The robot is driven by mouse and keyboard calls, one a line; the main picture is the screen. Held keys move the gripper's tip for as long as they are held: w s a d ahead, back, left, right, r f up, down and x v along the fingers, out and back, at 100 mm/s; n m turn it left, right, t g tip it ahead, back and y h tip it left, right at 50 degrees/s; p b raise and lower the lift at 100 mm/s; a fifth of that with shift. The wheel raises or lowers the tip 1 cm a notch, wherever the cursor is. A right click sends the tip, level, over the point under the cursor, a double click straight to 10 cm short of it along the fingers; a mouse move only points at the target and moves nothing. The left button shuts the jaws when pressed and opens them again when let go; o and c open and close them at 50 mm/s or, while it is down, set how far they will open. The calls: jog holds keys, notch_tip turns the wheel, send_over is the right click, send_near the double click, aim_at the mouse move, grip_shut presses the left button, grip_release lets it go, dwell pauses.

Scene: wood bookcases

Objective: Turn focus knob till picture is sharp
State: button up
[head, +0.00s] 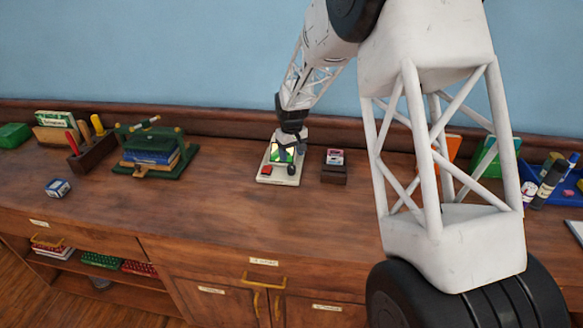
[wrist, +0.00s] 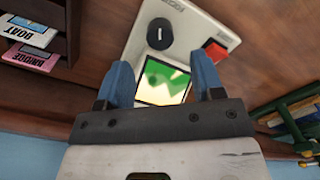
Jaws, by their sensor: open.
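The cream viewer device (head: 262,179) stands on the wooden counter, below my gripper (head: 287,150). Its dark round focus knob (wrist: 160,33) has a white pointer mark, and it also shows in the head view (head: 291,170). The lit picture screen (wrist: 163,85) shows green shapes on pale yellow with soft edges; its lower part is hidden by my gripper. A red button (wrist: 215,51) sits beside the knob. In the wrist view my gripper (wrist: 161,75) is open, its blue fingers either side of the screen, empty and apart from the knob.
A small dark wood holder (head: 333,178) with picture cards, reading BOAT and BRIDGE, stands right of the device. The counter in front of the device is clear.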

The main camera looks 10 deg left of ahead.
aim_at(291, 167)
jog(key=shift+f, duration=3.25)
jog(key=c, duration=0.9)
jog(key=shift+m, duration=3.3)
jog(key=o, duration=0.9)
